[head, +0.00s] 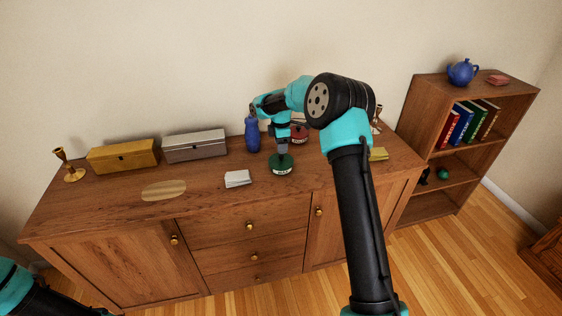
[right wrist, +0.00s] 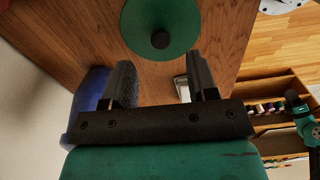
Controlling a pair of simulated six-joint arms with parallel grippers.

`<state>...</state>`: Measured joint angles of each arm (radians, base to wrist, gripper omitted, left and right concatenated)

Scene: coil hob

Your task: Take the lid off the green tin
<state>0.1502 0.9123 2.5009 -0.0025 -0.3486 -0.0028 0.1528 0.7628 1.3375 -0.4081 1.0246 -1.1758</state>
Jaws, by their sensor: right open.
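The green tin (head: 281,168) stands on the wooden sideboard, right of its middle, with a pale label on its front. In the right wrist view its round green lid (right wrist: 142,22) with a dark central knob shows from above, partly cut off by the top edge. My right gripper (head: 282,150) points down just above the tin in the head view. In the right wrist view its fingers (right wrist: 157,82) are wide apart with nothing between them, and the lid lies beyond the fingertips. The left arm shows only as a piece at the lower left; its gripper is out of view.
A blue vase (head: 252,135) stands close to the tin's left, and a red tin (head: 299,133) is behind it. White paper (head: 237,179) lies to the left. A grey box (head: 195,147) and a yellow box (head: 123,156) stand along the back. The sideboard's front left is mostly clear.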

